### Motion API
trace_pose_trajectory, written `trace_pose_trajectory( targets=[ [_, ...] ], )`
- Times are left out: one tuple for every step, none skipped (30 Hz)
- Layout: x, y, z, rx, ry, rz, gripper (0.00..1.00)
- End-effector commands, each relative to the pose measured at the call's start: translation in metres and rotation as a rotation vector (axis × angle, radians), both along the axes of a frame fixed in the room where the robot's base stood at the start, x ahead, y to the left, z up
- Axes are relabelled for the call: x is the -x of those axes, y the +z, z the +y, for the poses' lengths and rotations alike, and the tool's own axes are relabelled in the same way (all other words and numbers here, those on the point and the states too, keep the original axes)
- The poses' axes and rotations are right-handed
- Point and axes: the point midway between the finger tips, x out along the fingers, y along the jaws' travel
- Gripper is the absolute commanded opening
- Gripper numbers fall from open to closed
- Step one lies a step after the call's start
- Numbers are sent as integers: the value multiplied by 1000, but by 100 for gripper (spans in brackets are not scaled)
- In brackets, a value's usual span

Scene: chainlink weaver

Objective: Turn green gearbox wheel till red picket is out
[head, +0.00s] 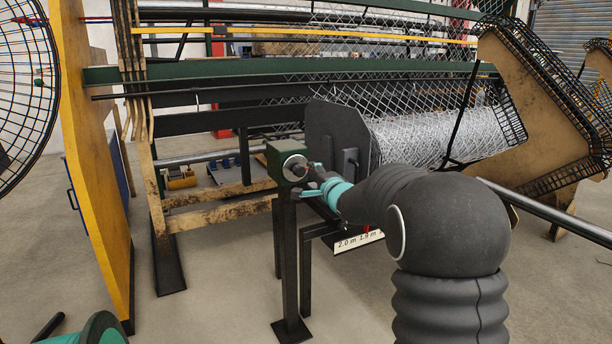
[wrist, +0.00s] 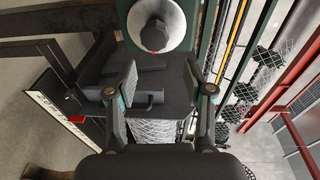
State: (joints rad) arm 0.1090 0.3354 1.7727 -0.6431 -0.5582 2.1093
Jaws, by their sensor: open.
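The green gearbox (head: 284,157) stands on a dark post, with a round silver-grey wheel (head: 295,168) on its face. In the wrist view the wheel (wrist: 155,42) is a pale disc with a dark hub and a small red mark at its lower edge, at the top of the picture. My gripper (head: 308,180) is just in front of the wheel. In the wrist view my gripper (wrist: 162,76) has its fingers apart and empty, just below the hub. A small red piece (head: 367,233) sits by the scale and also shows in the wrist view (wrist: 77,119); I cannot tell whether it is the picket.
A white scale (head: 352,243) reads 2.0 m and 1.9 m below my arm. Behind the gearbox are a dark plate (head: 338,130) and a roll of wire mesh (head: 440,137). A yellow panel (head: 92,170) stands left. The floor before the post is clear.

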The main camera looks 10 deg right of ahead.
Motion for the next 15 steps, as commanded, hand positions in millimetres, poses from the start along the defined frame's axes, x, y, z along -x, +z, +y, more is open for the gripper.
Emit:
trace_pose_trajectory(
  targets=[
    [-10, -5, 3, -51, 24, -6, 52],
    [-14, -7, 4, -80, 38, -10, 52],
    [-19, -8, 6, -113, 54, -15, 52],
    [-21, -10, 8, -133, 63, -16, 52],
    [-23, -11, 9, -151, 73, -18, 52],
    [-25, -12, 10, -167, 81, -19, 52],
    [-26, -13, 10, -175, 87, -22, 52],
    [-27, -13, 11, -177, 91, -23, 52],
    [-27, -13, 11, -173, 93, -26, 52],
    [-28, -13, 11, -164, 95, -29, 52],
    [-28, -13, 11, -150, 96, -33, 52],
    [-28, -13, 11, -125, 96, -40, 52],
    [-27, -13, 11, -101, 97, -46, 52],
    [-27, -13, 11, -76, 98, -54, 52],
    [-27, -13, 11, -38, 99, -64, 52]
  ],
)
